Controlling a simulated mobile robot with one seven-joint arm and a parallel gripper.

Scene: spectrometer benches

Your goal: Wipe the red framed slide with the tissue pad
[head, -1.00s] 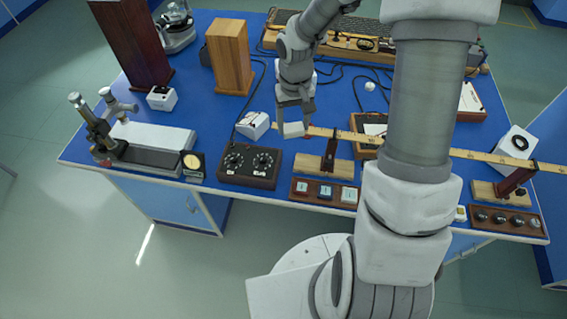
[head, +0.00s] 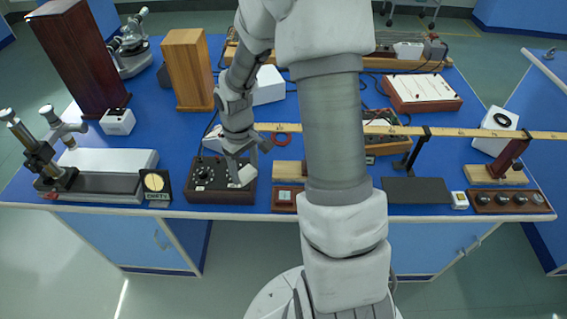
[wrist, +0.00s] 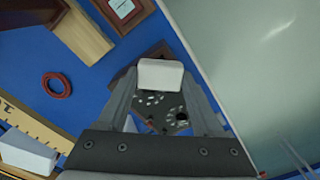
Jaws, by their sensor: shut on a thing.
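My gripper (wrist: 160,95) is shut on the white tissue pad (wrist: 161,73), which sits between the fingertips in the wrist view. In the head view my gripper (head: 238,160) holds the pad (head: 245,175) over the right side of the black dial box (head: 208,192). The red framed slide (head: 285,196) lies at the left end of the brown slide tray (head: 284,207), to the right of the pad and apart from it. A slide (wrist: 122,7) in the tray also shows at the top of the wrist view. My arm hides the rest of the tray.
A wooden block (head: 290,170) stands behind the tray, and a long yellow ruler (head: 450,131) runs across the bench. A red ring (head: 281,139) lies behind the block. The bench's front edge is close to the dial box. A wooden tower (head: 189,70) stands at the back left.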

